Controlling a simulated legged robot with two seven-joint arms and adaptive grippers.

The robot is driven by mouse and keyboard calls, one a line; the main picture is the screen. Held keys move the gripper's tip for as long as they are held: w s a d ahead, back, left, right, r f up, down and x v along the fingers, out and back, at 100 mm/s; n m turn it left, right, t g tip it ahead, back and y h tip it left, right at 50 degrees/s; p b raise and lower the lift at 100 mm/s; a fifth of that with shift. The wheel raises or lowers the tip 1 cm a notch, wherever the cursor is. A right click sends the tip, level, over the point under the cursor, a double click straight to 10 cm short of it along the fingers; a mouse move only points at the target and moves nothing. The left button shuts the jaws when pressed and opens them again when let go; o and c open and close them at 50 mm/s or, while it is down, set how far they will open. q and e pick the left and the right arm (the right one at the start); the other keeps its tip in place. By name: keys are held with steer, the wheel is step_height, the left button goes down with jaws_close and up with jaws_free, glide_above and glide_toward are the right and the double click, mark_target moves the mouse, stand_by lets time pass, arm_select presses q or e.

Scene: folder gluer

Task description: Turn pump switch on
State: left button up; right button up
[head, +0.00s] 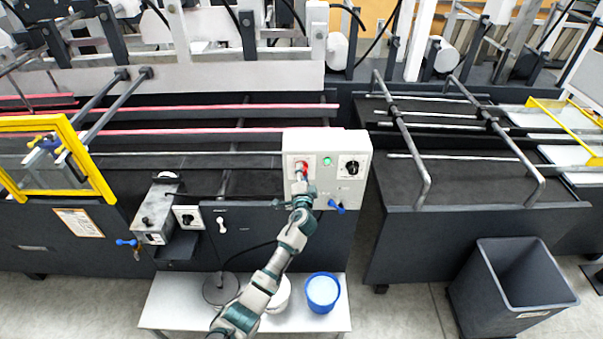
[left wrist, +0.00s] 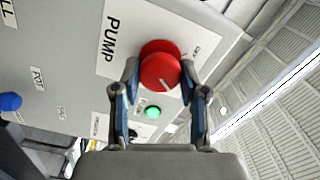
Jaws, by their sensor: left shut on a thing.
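The pump switch is a red round knob (left wrist: 160,66) with a white pointer line, on a white plate marked PUMP (left wrist: 112,40). It sits on a pale control box (head: 328,143), where the red knob (head: 301,167) shows at the left side in the head view. My left gripper (left wrist: 160,85) is shut on the red knob, one finger on each side of it. In the head view the left gripper (head: 301,182) reaches up to the box from below and partly covers the knob. My right gripper is not seen.
A green lit button (head: 327,161) and a black rotary switch (head: 352,167) sit right of the knob. A blue bucket (head: 322,291) stands on a low white table (head: 180,300). A dark bin (head: 512,285) stands at the right.

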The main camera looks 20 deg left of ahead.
arm_select(q)
steer(key=shift+d+f, duration=0.1)
steer(key=shift+f, duration=0.1)
steer(key=o, duration=1.1)
steer(key=shift+d, duration=0.1)
steer(key=v, duration=1.2)
